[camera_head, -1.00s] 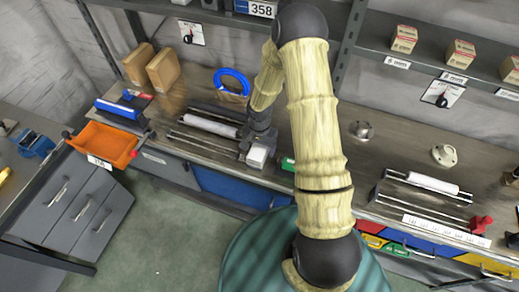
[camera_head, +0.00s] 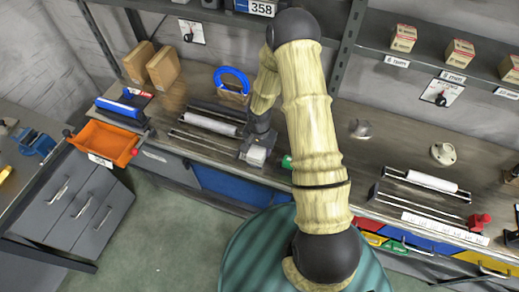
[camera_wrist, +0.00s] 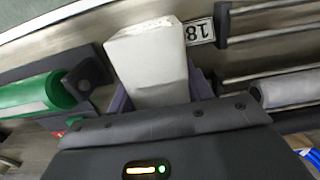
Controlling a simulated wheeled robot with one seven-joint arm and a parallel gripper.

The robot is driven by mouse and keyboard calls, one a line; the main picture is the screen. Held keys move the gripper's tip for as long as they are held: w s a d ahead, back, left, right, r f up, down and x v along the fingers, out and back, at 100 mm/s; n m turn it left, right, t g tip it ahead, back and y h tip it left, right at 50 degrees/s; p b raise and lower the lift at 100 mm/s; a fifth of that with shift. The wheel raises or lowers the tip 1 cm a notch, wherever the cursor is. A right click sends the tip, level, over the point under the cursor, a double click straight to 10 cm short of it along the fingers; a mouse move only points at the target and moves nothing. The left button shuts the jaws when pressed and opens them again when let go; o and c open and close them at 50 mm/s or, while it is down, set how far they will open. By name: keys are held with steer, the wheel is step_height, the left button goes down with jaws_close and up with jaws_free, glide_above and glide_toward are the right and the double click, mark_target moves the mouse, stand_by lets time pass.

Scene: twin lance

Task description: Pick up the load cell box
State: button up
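A plain white box (camera_wrist: 152,65), which I take to be the load cell box, lies between the fingers of my gripper (camera_wrist: 160,95) in the wrist view. Dark purple finger parts show close along both of its sides. I cannot tell whether they press on it. In the head view the white box (camera_head: 256,155) is at the front part of the long workbench, just below my gripper (camera_head: 253,145). Whether it rests on the bench top is unclear. The gripper body hides the box's near end in the wrist view.
A green roll (camera_wrist: 35,95) is left of the box in the wrist view, and a number label (camera_wrist: 199,32) and a rail rack with a white roll (camera_wrist: 285,88) are to its right. In the head view, an orange bin (camera_head: 105,140) and cardboard boxes (camera_head: 162,68) stand farther left.

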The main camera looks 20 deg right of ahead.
steer(key=c, duration=0.4)
steer(key=shift+o, duration=0.2)
steer(key=shift+r+b, duration=1)
steer(key=shift+r, duration=4.05)
